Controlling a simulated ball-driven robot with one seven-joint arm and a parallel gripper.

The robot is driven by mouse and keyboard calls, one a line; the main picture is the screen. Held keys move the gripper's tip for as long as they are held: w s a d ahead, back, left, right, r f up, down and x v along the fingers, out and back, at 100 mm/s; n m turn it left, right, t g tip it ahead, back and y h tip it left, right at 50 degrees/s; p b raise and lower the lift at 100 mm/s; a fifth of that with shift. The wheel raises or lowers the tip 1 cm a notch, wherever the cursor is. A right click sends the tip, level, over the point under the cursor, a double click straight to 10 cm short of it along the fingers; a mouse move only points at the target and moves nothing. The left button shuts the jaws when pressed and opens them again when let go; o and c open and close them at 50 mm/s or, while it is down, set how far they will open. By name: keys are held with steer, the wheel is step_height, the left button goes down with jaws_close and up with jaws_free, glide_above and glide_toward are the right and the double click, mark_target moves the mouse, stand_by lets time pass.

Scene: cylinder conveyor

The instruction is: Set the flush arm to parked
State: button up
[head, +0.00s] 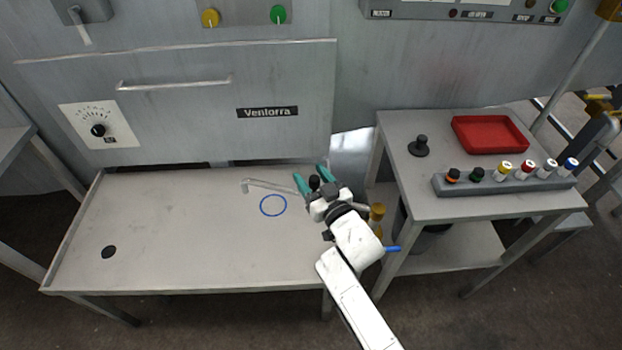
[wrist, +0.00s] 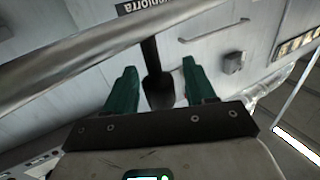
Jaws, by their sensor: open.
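The flush arm (head: 275,187) is a thin grey metal tube over the right part of the table. Its bent free end is at the left, just behind and left of a blue ring (head: 273,205) on the tabletop. In the wrist view the tube (wrist: 60,68) crosses large on the left. My gripper (head: 310,172), with green fingers, is open at the tube's right part and hides some of it. In the wrist view a black knob (wrist: 158,88) stands between the open fingers (wrist: 159,66); I cannot tell whether they touch it.
The grey table (head: 180,255) is mostly clear, with a dark hole at left. A machine front with a bar handle (head: 175,84) stands behind. The right side table (head: 455,209) holds a red tray (head: 490,133), a black knobbed piece (head: 419,147) and a rack (head: 505,182) of several capped vials.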

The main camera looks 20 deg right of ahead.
steer(key=shift+w, duration=0.3)
steer(key=shift+c, duration=0.5)
jaws_close()
